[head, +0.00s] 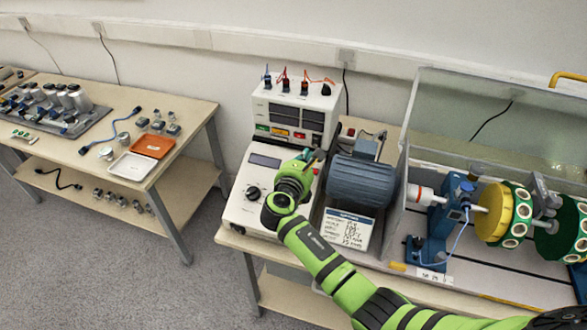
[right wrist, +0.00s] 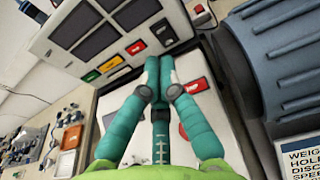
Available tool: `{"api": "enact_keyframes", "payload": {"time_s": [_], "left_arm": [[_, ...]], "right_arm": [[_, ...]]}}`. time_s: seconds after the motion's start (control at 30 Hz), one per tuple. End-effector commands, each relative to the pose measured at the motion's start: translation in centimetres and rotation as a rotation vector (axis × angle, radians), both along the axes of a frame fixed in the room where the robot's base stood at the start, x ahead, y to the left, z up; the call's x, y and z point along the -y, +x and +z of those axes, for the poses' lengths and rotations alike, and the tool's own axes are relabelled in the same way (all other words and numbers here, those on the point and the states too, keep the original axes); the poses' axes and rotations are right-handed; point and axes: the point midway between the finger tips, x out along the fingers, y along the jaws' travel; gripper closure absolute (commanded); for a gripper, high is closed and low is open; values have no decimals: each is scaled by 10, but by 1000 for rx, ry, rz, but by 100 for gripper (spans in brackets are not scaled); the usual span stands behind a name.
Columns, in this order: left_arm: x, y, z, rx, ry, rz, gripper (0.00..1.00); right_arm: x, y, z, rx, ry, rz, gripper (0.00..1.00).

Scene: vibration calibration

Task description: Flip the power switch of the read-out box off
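The read-out box (head: 290,110) is white, with dark display windows and a row of green, yellow and red labels along its lower front. It also shows in the right wrist view (right wrist: 60,45). My left gripper is out of view.
A lower white unit (head: 236,204) with a knob and small display stands in front of the read-out box. A blue-grey motor (head: 361,182) is close right of my gripper. A clear-walled rig (head: 430,110) stands farther right. A side table (head: 100,158) is at left.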

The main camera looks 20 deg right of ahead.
Motion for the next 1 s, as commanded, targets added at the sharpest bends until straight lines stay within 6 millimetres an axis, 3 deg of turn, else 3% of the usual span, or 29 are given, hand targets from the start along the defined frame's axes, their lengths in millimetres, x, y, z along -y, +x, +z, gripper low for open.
{"api": "enact_keyframes", "payload": {"time_s": [0.17,0.4,0.53,0.8,1.0], "left_arm": [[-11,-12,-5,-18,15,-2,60],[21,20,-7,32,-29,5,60],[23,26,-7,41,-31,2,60],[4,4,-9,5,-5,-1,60],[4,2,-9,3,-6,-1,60]], "right_arm": [[-16,-27,13,0,0,-4,100],[-33,-52,27,1,-2,-3,100],[-36,-57,30,-1,-3,-5,100],[-36,-58,31,-1,-4,-5,100],[-36,-57,31,-1,-3,-5,100]]}}
